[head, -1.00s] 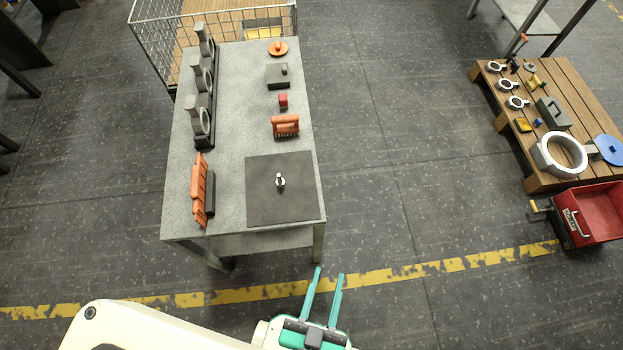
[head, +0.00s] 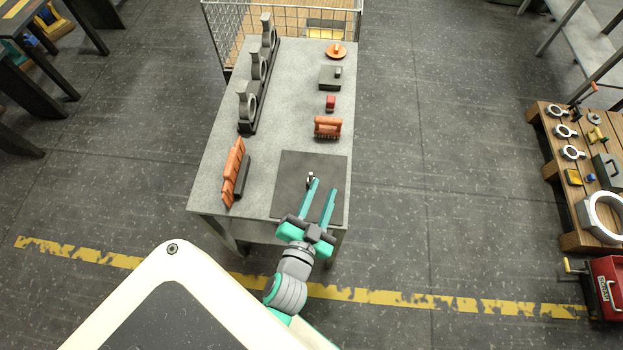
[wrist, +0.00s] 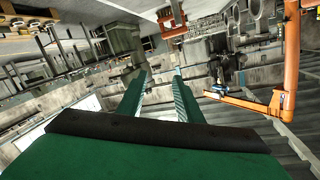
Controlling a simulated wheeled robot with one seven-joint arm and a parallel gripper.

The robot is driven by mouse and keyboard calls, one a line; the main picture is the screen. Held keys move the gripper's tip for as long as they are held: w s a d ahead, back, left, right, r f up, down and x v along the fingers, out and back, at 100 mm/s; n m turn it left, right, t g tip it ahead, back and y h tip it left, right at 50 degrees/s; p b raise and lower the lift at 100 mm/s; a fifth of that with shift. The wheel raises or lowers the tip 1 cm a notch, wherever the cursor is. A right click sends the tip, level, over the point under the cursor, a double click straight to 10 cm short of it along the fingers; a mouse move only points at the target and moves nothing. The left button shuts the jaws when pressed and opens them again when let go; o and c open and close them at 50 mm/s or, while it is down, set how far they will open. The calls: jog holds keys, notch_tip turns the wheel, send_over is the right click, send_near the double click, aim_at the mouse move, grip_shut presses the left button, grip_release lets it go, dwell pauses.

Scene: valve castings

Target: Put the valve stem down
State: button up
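The valve stem, a small silver piece (head: 310,177), is on the dark square mat (head: 290,200) at the front of the grey table. It looks upright there, though it is small in the head view. My gripper (head: 324,186) has two long teal fingers, spread apart. It reaches over the mat's front right part, its left fingertip close to the stem, just to the right. I cannot tell if they touch. In the wrist view my gripper (wrist: 162,72) is open with nothing held between the fingertips. I cannot make out the stem there.
The grey table (head: 215,165) holds an orange ribbed piece (head: 233,172) at left, a rack of dark ring castings (head: 258,90), an orange brush-like block (head: 328,127) and a red block (head: 331,102). A wire cage (head: 228,40) stands behind. A wooden bench (head: 560,190) is at right.

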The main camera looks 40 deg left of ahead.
jog(key=w+a+r+n+g+y, duration=0.1)
jog(key=a+r+n+g+y, duration=0.35)
jog(key=a, duration=0.75)
jog(key=w+a+r+n+g+y, duration=0.2)
jog(key=a+r+n+y, duration=0.25)
jog(key=a+r, duration=0.55)
jog(key=s+a+f+n+g, duration=0.1)
jog(key=s+a+n+g, duration=0.95)
jog(key=a, duration=0.25)
jog(key=n+t+h, duration=0.5)
jog(key=n+h, duration=0.3)
jog(key=h, duration=1)
send_over(308, 181)
jog(key=shift+f, duration=10.25)
